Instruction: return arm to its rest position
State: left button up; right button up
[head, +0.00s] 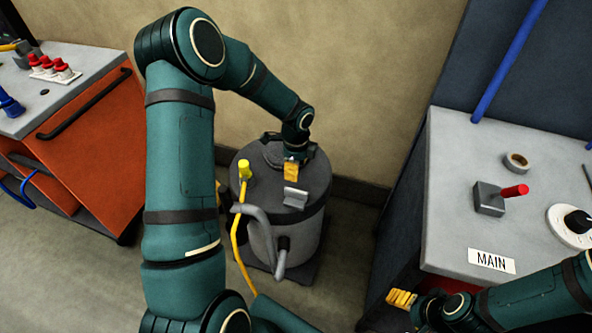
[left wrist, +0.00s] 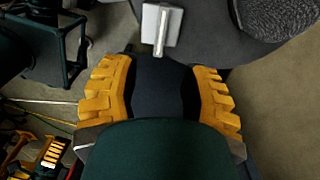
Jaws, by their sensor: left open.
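My left arm (head: 182,160) rises from the bottom of the head view, bends at the top and reaches down to the right. My left gripper (head: 291,171) is over the lid of a grey drum-shaped vacuum (head: 300,238). In the left wrist view its yellow fingers are spread with nothing held between them (left wrist: 163,75). The lid's light grey bracket (left wrist: 160,27) is just ahead of the fingers. Whether the gripper touches the lid is unclear. My right gripper (head: 402,298) is low at the right, beside the grey bench; its opening is hard to make out.
A grey bench (head: 455,220) at the right carries a red-handled switch (head: 502,196), a tape roll (head: 516,162) and a black knob (head: 577,221). An orange cabinet (head: 85,150) stands left. A grey hose (head: 262,232) and yellow cable (head: 240,260) hang by the vacuum. The wall is close behind.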

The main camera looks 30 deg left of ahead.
dwell(0.3)
pick_arm(q)
jog(key=s+d+f+n+h, duration=0.2)
jog(key=s+d+f+n, duration=0.2)
jog(key=s+d+n, duration=0.4)
jog(key=s+d+f+n+t+h, duration=0.1)
jog(key=s+d+f+n+h, duration=0.1)
jog(key=s+d+f+n, duration=0.3)
jog(key=s+d+n, duration=0.4)
jog(key=d, duration=0.5)
jog(key=shift+s+t, duration=0.2)
jog(key=shift+t, duration=0.1)
